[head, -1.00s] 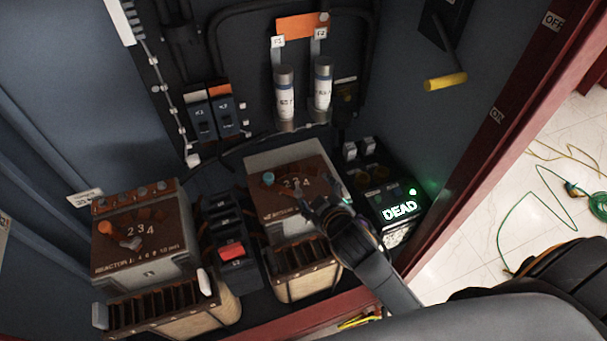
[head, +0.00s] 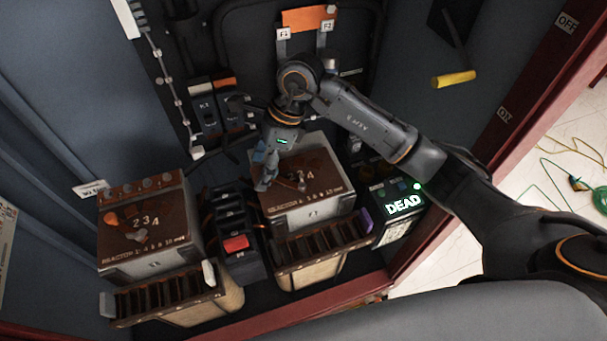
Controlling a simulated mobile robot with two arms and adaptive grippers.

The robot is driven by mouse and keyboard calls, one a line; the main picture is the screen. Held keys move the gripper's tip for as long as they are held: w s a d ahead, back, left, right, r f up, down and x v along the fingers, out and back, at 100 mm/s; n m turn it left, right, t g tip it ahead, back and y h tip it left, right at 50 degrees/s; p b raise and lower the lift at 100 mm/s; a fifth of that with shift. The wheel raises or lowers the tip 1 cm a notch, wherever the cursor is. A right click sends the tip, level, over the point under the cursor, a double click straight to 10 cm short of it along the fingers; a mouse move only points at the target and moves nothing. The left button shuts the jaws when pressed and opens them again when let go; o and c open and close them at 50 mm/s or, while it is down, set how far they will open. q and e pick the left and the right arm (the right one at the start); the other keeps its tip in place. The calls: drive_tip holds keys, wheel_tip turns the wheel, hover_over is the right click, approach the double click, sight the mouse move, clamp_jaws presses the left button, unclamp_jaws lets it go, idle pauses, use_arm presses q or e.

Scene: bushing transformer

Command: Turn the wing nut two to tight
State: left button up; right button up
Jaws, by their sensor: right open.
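My right gripper (head: 264,172) is open and points down over the left part of the right reactor box's brown top plate (head: 325,182). Its fingers hide the spot where a blue knob showed earlier, so I cannot tell whether they touch it. The numerals 3 and 4 show beside the fingers; the 2 is hidden. A small metal link (head: 292,183) lies by the fingers. The left reactor box (head: 150,263) has an orange wing nut (head: 111,219) and a metal link (head: 134,235) below the numerals 2, 3, 4. Which nut is number two is not readable. My left gripper is not in view.
A dark breaker block with a red switch (head: 236,244) stands between the boxes. A lit DEAD indicator (head: 403,205) is at right, under my arm. The red cabinet frame (head: 490,160) bounds the right side.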

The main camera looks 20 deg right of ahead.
sight(302, 182)
drive_tip(key=w+d+r+h, duration=0.15)
drive_tip(key=d+h, duration=0.35)
drive_tip(key=d, duration=0.5)
drive_tip(key=f+p, duration=0.1)
drive_tip(key=f, duration=0.3)
drive_tip(key=f+p, duration=0.1)
drive_tip(key=f, duration=0.4)
drive_tip(key=f+p, duration=0.1)
drive_tip(key=f, duration=0.4)
drive_tip(key=shift+w+a+p, duration=0.2)
drive_tip(key=shift+w+p, duration=0.2)
drive_tip(key=shift+c, duration=0.2)
drive_tip(key=c, duration=1.1)
